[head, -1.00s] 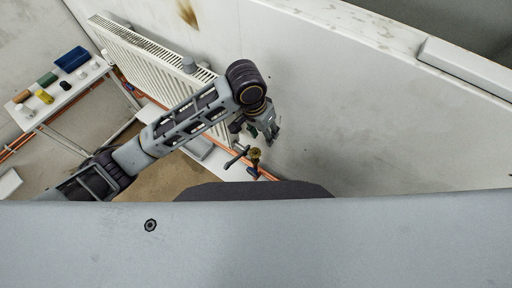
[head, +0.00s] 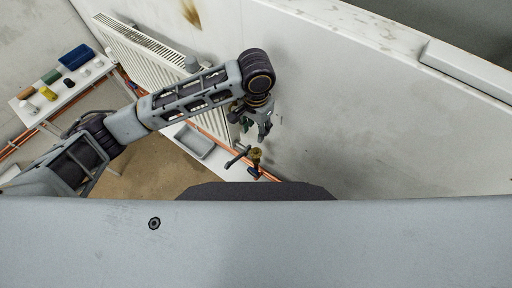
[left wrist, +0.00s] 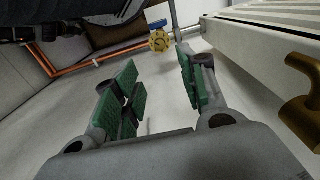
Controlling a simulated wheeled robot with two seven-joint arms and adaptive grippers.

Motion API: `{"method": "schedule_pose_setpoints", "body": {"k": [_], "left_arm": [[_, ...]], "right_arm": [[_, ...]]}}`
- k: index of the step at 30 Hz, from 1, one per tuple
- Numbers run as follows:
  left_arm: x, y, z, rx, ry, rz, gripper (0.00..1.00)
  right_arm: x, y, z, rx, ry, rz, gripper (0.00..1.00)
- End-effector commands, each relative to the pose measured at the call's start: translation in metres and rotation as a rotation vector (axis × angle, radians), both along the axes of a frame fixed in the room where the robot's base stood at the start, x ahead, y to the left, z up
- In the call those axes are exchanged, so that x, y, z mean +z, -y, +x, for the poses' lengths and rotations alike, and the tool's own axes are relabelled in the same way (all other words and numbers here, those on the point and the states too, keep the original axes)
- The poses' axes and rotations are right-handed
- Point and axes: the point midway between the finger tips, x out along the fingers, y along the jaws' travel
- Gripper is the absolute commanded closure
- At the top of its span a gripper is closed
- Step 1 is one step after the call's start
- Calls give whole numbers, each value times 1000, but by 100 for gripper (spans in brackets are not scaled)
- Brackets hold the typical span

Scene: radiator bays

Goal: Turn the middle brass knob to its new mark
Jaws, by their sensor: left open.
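A brass knob (head: 255,153) shows in the head view at the foot of the wall, beside a grey pipe fitting. My left gripper (head: 256,130) is just above it in the picture, near the wall, and apart from it. In the left wrist view my left gripper (left wrist: 155,65) is open and empty, with green pads on both fingers. A round brass knob (left wrist: 159,41) with a blue part behind it shows beyond the fingertips. A second brass piece (left wrist: 303,95) is close at the right edge. I cannot tell which is the middle knob; no mark is readable.
A white radiator (head: 145,55) hangs on the wall behind my left arm. Copper pipes (left wrist: 90,58) run low along the wall. A grey tray (head: 194,142) lies below the arm. A white bench (head: 45,107) with several small items stands at the left.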

Motion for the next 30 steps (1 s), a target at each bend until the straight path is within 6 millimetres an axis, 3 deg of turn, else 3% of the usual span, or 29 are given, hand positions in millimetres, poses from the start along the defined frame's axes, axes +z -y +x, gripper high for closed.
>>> {"method": "schedule_pose_setpoints", "body": {"k": [11,30], "left_arm": [[-20,0,0,1,-2,1,58],[-102,0,0,1,-2,1,58]], "right_arm": [[2,3,0,1,0,-3,60],[12,2,0,1,0,-2,60]]}}
